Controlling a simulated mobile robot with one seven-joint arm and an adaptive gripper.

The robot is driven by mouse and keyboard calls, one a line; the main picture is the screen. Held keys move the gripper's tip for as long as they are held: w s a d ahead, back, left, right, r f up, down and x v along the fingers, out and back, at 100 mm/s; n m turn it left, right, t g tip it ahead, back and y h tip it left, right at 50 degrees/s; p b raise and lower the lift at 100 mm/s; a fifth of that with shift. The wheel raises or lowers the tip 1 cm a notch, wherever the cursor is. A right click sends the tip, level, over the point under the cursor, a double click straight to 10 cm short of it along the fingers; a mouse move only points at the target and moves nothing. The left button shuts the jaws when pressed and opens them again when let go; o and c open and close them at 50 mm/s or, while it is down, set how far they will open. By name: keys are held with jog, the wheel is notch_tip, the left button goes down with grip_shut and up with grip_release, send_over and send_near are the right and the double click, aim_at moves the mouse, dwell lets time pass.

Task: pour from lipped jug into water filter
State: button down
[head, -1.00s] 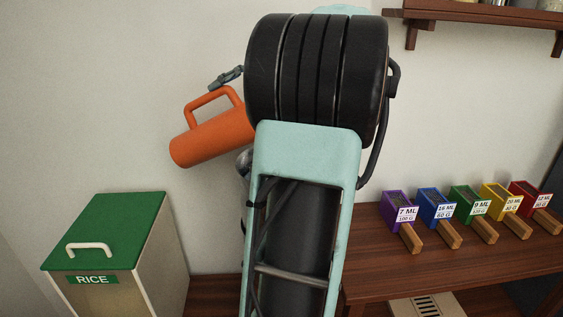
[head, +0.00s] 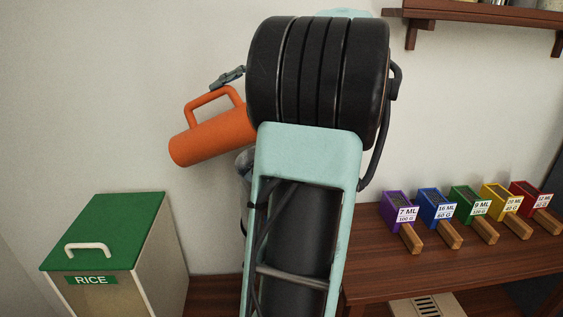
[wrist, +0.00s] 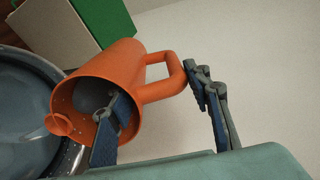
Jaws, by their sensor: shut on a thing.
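The orange lipped jug (head: 212,137) is held in the air and tilted, its base to the lower left and its mouth end hidden behind my arm. In the wrist view, the jug (wrist: 122,62) shows its open mouth, lip and handle; something grey shows inside. My gripper (wrist: 157,92) is shut on the jug, one finger inside the mouth and the other outside by the handle. A large round grey-blue vessel (wrist: 25,112), seemingly the water filter, lies at the wrist view's left edge, beside the jug's lip.
A rice bin (head: 110,232) with a green lid stands at lower left. Several coloured labelled scoops (head: 437,205) with wooden handles line the wooden counter (head: 400,262) at right. A wall shelf (head: 480,15) is at upper right. My arm blocks the middle of the head view.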

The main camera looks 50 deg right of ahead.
jog(key=shift+s+d+f+t+y+b, duration=0.1)
jog(key=shift+s+d+t+y+b, duration=0.15)
jog(key=shift+s+t+y+b, duration=0.45)
dwell(4.2)
jog(key=shift+w+h, duration=0.2)
jog(key=shift+h, duration=0.1)
